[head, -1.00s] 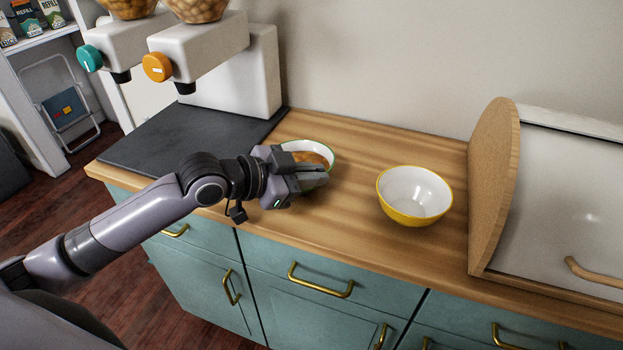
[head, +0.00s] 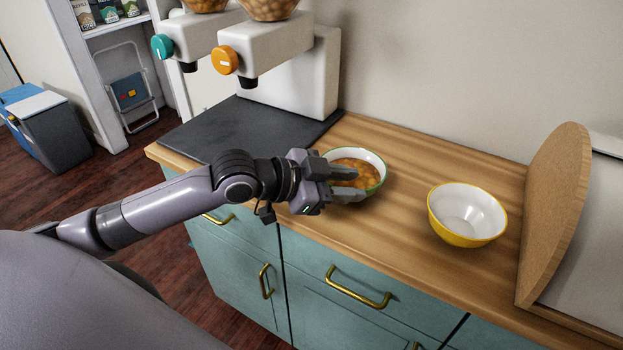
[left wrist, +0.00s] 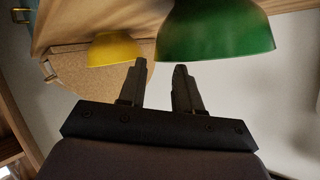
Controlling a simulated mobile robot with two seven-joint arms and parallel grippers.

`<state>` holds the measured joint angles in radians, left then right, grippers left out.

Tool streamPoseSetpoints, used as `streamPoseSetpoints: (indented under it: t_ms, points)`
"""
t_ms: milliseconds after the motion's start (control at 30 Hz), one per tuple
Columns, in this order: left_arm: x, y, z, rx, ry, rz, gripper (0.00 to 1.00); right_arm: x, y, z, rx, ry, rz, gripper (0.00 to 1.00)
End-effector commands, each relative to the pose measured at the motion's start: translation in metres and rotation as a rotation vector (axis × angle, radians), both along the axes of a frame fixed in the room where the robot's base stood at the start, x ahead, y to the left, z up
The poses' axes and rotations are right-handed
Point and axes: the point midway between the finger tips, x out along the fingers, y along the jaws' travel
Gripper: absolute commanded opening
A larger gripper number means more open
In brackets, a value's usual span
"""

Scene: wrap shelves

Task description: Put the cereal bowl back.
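The cereal bowl (head: 374,160), white inside with a green rim, stands upright on the wooden counter and holds orange-brown cereal. Its green outside also shows in the left wrist view (left wrist: 215,35), just beyond the fingertips. My left gripper (head: 353,184) is at the near left side of this bowl, with its fingers apart. In the left wrist view the gap between the fingers (left wrist: 158,75) is empty. The fingers hide part of the bowl's near side in the head view. My right gripper is in neither view.
An empty yellow bowl (head: 467,213) stands to the right on the counter (head: 400,215). A wooden-sided bread box (head: 555,210) is at the far right. A dispenser (head: 270,45) with orange and teal knobs stands behind a dark mat (head: 225,130). Counter between the bowls is clear.

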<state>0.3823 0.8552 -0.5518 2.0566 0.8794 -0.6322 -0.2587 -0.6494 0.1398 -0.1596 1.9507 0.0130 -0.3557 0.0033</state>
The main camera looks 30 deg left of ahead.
Motion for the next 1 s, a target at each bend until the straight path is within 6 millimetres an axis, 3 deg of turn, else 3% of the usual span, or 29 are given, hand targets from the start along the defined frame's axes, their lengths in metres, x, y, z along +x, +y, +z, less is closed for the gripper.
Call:
streamPoseSetpoints:
  t_ms: [400, 633, 1000]
  points:
    - [-0.043, 0.035, 0.021, 0.003, 0.001, -0.001, 0.34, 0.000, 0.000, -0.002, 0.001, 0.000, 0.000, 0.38]
    - [-0.055, 0.048, 0.029, 0.001, 0.000, 0.004, 0.34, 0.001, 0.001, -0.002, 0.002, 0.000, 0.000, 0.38]
    - [-0.061, 0.051, 0.033, -0.002, -0.001, 0.000, 0.34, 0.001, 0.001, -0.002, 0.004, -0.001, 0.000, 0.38]
